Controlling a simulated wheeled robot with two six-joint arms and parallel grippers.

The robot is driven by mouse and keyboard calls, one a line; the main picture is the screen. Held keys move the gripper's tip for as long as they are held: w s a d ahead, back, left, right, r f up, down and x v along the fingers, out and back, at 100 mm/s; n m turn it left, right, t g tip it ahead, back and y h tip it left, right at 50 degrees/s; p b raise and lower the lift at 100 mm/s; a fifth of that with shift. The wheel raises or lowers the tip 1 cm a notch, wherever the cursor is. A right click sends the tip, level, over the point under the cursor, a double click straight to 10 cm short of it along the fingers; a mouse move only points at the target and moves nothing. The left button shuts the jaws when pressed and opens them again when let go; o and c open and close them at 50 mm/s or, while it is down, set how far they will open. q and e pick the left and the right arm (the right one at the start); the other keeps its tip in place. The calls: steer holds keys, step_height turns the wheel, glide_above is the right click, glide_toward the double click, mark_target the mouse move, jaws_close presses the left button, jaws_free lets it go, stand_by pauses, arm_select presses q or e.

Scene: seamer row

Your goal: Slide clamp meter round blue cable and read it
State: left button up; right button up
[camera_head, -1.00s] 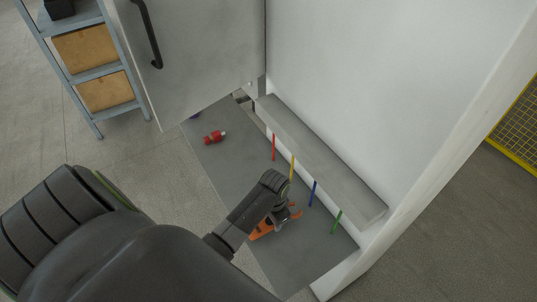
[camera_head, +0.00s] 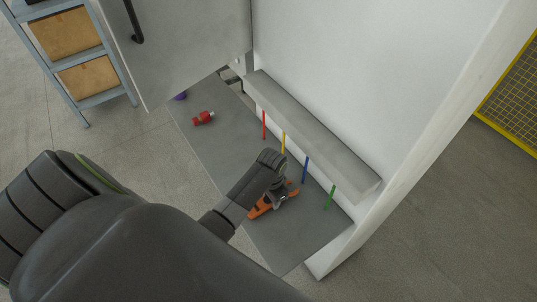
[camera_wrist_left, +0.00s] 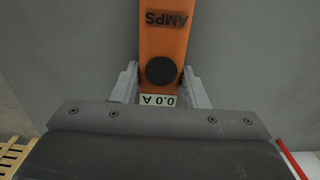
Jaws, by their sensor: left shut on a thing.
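The orange clamp meter (camera_head: 259,209) is held in my left gripper (camera_head: 279,191), low over the grey mat. The blue cable (camera_head: 306,170) hangs below the grey ledge. The meter's front end is close to the cable's lower end in the head view; I cannot tell whether it touches or surrounds it. In the left wrist view the meter (camera_wrist_left: 163,35) lies between the gripper's fingers (camera_wrist_left: 160,88). It shows upside down, marked AMPS, with a round dark knob and a display (camera_wrist_left: 158,100) reading 0.0 A. The blue cable is not seen there. My right gripper is out of view.
Red (camera_head: 264,125), yellow (camera_head: 283,142) and green (camera_head: 330,197) cables hang along the same ledge (camera_head: 315,135). A red object (camera_head: 203,118) lies on the mat (camera_head: 205,145). An open cabinet door (camera_head: 180,45) and a shelf rack (camera_head: 75,70) stand at left.

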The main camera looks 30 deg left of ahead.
arm_select(q)
steer(key=shift+w+d+b, duration=0.15)
steer(key=shift+w+d, duration=0.2)
steer(key=shift+w, duration=0.5)
steer(key=shift+w+d+b, duration=0.15)
steer(key=shift+w+d, duration=0.25)
steer(key=shift+w, duration=0.45)
steer(key=shift+w+d+b, duration=0.15)
steer(key=shift+w+d, duration=0.2)
steer(key=shift+w, duration=0.5)
steer(key=o, duration=1.3)
steer(key=shift+r, duration=0.1)
